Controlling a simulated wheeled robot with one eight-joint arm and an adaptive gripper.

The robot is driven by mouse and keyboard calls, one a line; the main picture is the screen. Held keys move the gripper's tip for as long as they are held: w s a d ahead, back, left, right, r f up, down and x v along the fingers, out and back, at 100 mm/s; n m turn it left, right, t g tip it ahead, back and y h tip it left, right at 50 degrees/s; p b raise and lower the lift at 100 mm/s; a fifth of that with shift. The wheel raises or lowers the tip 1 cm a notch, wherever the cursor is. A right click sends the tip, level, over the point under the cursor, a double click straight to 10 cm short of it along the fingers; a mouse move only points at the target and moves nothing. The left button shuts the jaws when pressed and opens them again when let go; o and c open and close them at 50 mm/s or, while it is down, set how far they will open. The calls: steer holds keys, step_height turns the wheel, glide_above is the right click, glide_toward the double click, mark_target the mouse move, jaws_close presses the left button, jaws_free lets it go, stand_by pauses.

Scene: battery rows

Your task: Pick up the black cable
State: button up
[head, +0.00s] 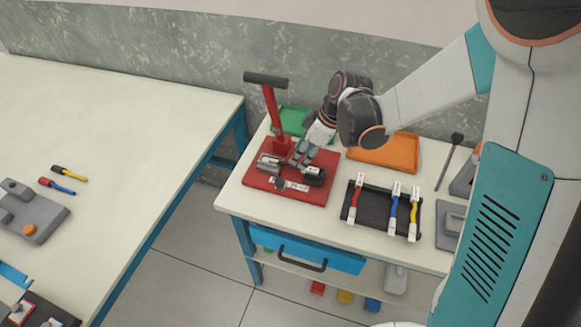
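My gripper (300,158) points down over the red press base (258,182) on the right-hand bench. Its fingertips are close to small dark and grey parts there; contact cannot be told. A black block (313,176) with a white label lies on the base just right of the fingertips. A small dark piece with white ends (290,185) lies in front. I cannot tell for sure which of these is the black cable, or whether the fingers hold it. A black rack (375,220) carries a red cable (356,203), a blue cable (393,212) and a yellow cable (413,214), all with white ends.
The press's red lever (271,105) with a black handle rises left of my gripper. A green tray (289,120) and an orange tray (385,153) stand behind. A blue drawer (312,253) is under the bench front.

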mark_target(297, 165)
steer(key=b+x, duration=0.2)
steer(key=x, duration=0.3)
jaws_close()
